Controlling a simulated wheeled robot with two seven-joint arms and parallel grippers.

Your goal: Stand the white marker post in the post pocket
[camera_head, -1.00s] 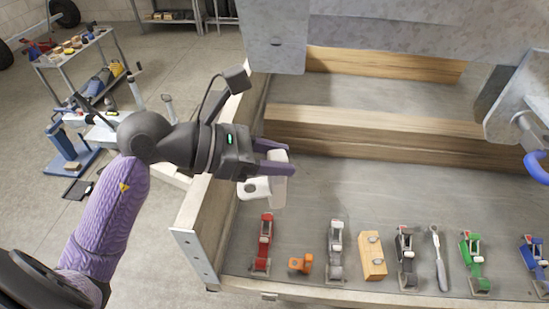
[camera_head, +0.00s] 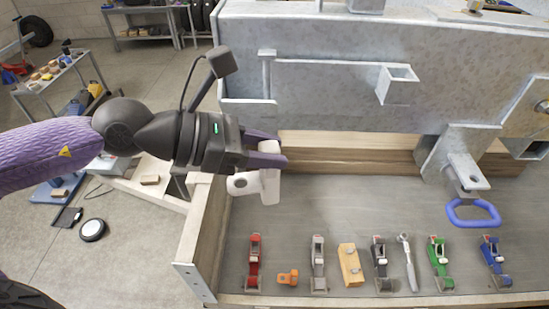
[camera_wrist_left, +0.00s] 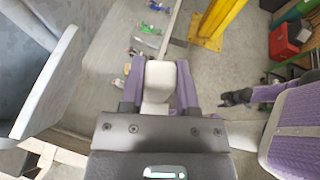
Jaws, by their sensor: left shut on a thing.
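The white marker post (camera_head: 270,187) is held upright by my left gripper (camera_head: 272,153), whose purple fingers are shut on its upper part. A white part with a hole juts from the post's left side. In the left wrist view, the post (camera_wrist_left: 159,82) sits between both fingers (camera_wrist_left: 160,90). The square open tube on the grey steel frame, which looks like the post pocket (camera_head: 398,84), is right of and farther back than the post, clearly apart from it. A dark gripper (camera_wrist_left: 236,97), apparently my right one, shows small in the left wrist view; its fingers are unclear.
The galvanised trailer frame (camera_head: 330,100) spans the back, above wooden beams (camera_head: 345,152). Several clamps, a wooden block (camera_head: 350,265) and a ratchet (camera_head: 408,262) line the bench's front edge. Mid-bench is clear.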

